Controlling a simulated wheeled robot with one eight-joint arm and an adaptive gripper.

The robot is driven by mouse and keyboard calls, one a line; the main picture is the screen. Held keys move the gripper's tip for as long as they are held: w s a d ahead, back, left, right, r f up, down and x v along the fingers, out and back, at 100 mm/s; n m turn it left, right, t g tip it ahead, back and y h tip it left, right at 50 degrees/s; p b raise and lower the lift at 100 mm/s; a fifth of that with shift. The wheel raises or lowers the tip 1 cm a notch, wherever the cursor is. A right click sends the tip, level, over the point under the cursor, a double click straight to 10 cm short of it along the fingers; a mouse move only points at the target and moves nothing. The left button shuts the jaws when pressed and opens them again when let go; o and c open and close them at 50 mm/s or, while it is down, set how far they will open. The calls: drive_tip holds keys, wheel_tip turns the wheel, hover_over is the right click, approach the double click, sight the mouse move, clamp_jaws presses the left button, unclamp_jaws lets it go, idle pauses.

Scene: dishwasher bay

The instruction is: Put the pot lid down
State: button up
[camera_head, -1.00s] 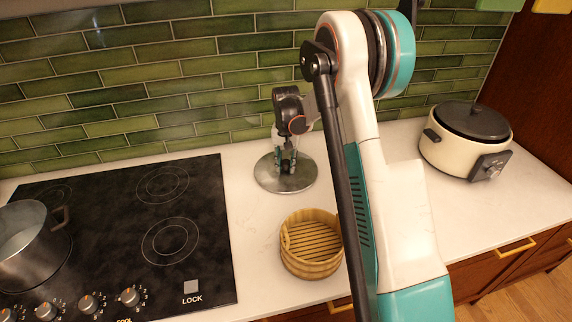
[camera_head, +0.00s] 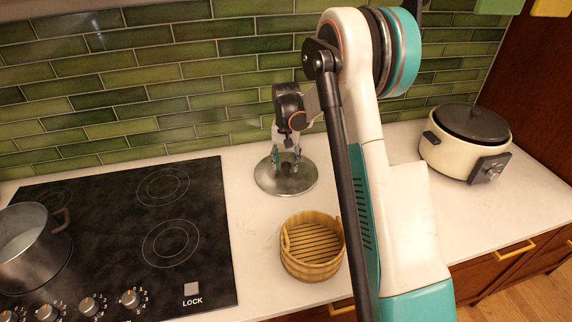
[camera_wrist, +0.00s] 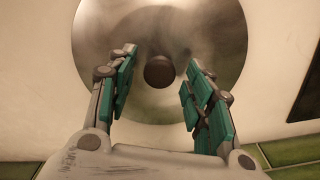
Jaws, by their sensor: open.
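The pot lid (camera_head: 268,183) is a round, shiny metal disc lying flat on the white counter, right of the cooktop and near the tiled wall. In the wrist view the lid (camera_wrist: 100,35) shows with its dark round knob (camera_wrist: 159,71) in the middle. My gripper (camera_head: 287,166) is above the lid. In the wrist view my gripper (camera_wrist: 160,68) is open, with one finger on each side of the knob and a clear gap to both. The pot (camera_head: 32,245) stands on the cooktop at the far left, without a lid.
The black cooktop (camera_head: 120,215) fills the left. A round wooden steamer basket (camera_head: 312,262) stands on the counter in front of the lid. A cream cooker (camera_head: 466,143) with a dark lid stands at the right. The counter between is partly hidden by my arm.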

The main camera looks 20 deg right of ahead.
sight(286, 164)
drive_tip(key=s+a+r+n+t+p, duration=0.1)
drive_tip(key=s+a+r, duration=0.15)
drive_tip(key=r, duration=0.65)
drive_tip(key=s+a+r+n+t+p, duration=0.15)
drive_tip(key=s+r, duration=0.25)
drive_tip(key=r, duration=0.6)
drive_tip(key=s+a+r+n+t, duration=0.1)
drive_tip(key=s+a+r, duration=0.25)
drive_tip(key=s, duration=0.45)
drive_tip(key=s+a+r+n+t, duration=0.1)
drive_tip(key=s+a+r, duration=0.25)
drive_tip(key=s, duration=0.45)
drive_tip(key=s+a+f+n+t, duration=0.2)
drive_tip(key=s+a+f, duration=0.1)
drive_tip(key=s, duration=0.7)
drive_tip(key=shift+s+f+t+b, duration=0.25)
drive_tip(key=shift+f+t+b, duration=0.15)
drive_tip(key=shift+f, duration=0.2)
wheel_tip(286, 164, down, 6)
drive_tip(key=b, duration=0.5)
drive_tip(key=shift+r+b, duration=0.1)
drive_tip(key=shift+b, duration=0.25)
